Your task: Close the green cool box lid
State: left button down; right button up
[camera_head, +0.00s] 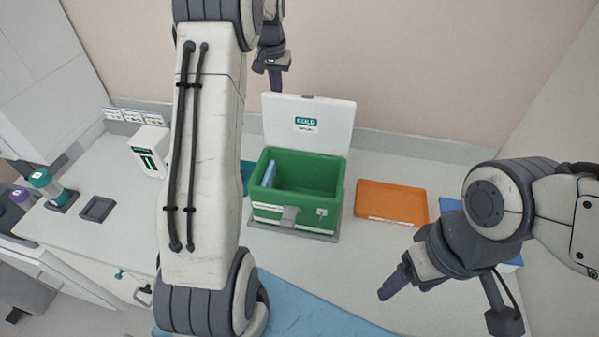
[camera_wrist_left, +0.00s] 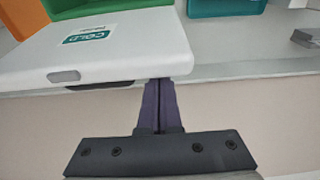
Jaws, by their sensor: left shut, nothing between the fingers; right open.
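The green cool box (camera_head: 296,214) stands on the counter in the middle of the head view. Its white lid (camera_head: 308,118), with a COLD label, stands raised at the back edge, so the box is open. A blue slab (camera_head: 269,173) shows inside at the left. My left gripper (camera_head: 275,78) is above and just left of the lid's upper edge. In the left wrist view its fingers (camera_wrist_left: 160,88) are shut and empty, and their tips appear close to the edge of the lid (camera_wrist_left: 100,52); contact cannot be told. My right gripper (camera_head: 395,284) is open, low at the front right.
An orange tray (camera_head: 390,202) lies right of the box, with a blue item (camera_head: 450,205) beyond it. A white device (camera_head: 149,150) and a dark holder (camera_head: 97,209) stand on the left. My left arm hides the counter left of the box. The wall is close behind.

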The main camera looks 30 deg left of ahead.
aim_at(274, 107)
pick_arm(q)
jog(key=shift+s+d+r+b, duration=0.15)
jog(key=shift+s+b, duration=0.15)
jog(key=shift+s, duration=0.3)
jog(key=shift+s+d+r+b, duration=0.15)
jog(key=shift+s+b, duration=0.15)
jog(key=shift+s, duration=0.25)
jog(key=shift+s+d+r+b, duration=0.2)
jog(key=shift+s+r, duration=0.05)
jog(key=shift+s, duration=0.35)
jog(key=shift+s+d+r+b, duration=0.15)
jog(key=shift+s+r, duration=0.05)
jog(key=shift+s, duration=0.35)
jog(key=shift+s+d+f+b, duration=0.15)
jog(key=shift+s+b, duration=0.35)
jog(key=shift+s, duration=0.15)
jog(key=shift+s+d+f+b, duration=0.1)
jog(key=shift+s+d+b, duration=0.05)
jog(key=shift+s+b, duration=0.4)
jog(key=shift+s+d+b, duration=0.25)
jog(key=shift+s+b, duration=0.05)
jog(key=shift+s, duration=0.7)
